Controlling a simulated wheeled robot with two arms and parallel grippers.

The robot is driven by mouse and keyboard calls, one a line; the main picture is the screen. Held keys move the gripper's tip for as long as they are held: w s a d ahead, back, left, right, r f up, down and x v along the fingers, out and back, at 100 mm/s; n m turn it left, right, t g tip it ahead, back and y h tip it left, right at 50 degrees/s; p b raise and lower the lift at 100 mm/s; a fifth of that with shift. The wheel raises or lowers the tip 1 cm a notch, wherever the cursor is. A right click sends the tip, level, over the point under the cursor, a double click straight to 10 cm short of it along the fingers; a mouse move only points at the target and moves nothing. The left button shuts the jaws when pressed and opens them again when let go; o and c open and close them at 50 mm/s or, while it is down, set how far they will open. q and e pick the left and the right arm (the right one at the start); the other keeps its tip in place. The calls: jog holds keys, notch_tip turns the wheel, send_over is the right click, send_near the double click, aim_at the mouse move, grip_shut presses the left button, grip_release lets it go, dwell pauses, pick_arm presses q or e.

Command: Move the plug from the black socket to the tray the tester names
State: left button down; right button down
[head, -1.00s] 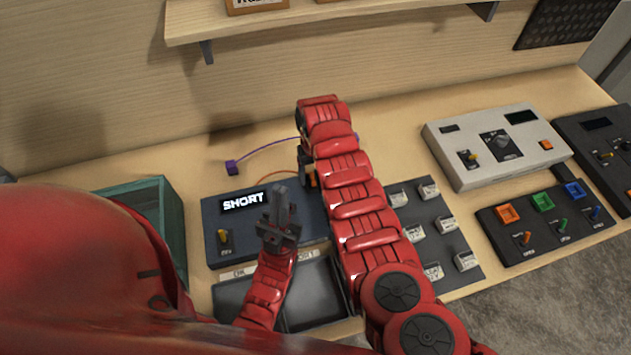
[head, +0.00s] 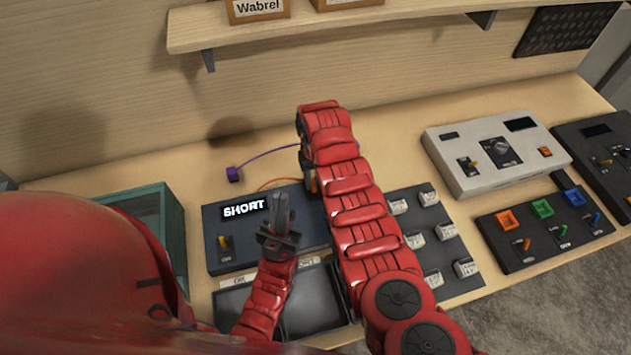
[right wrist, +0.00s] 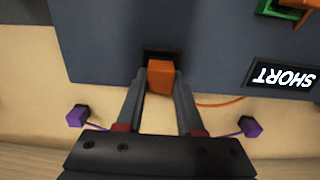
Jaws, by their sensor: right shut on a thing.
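The tester (head: 218,262) is a dark box whose display (head: 243,208) reads SHORT. In the right wrist view, the orange plug (right wrist: 160,78) sits between the fingers of my right gripper (right wrist: 158,88), which is shut on it. The plug is right at the black socket (right wrist: 161,52) in the box's edge; how deep it sits I cannot tell. In the head view my right arm mostly hides it. Two dark trays stand in front: the right one (head: 312,312) has a label ending in "ORT", the left one (head: 232,300) a partly hidden label. My left gripper (head: 281,212) hovers over the tester.
A purple plug (head: 233,174) on a wire lies behind the tester. A teal bin (head: 172,235) is at left. A dark panel with white labelled blocks (head: 455,285), a grey console (head: 497,160) and a coloured-socket box (head: 545,235) stand at right. A shelf (head: 350,22) is above.

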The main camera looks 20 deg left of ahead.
notch_tip(320, 180, up, 5)
jog(key=shift+r+p, duration=0.1)
jog(key=shift+p, duration=0.85)
notch_tip(320, 180, up, 4)
jog(key=shift+f, duration=0.2)
jog(key=shift+r+b, duration=0.4)
jog(key=shift+b, duration=0.05)
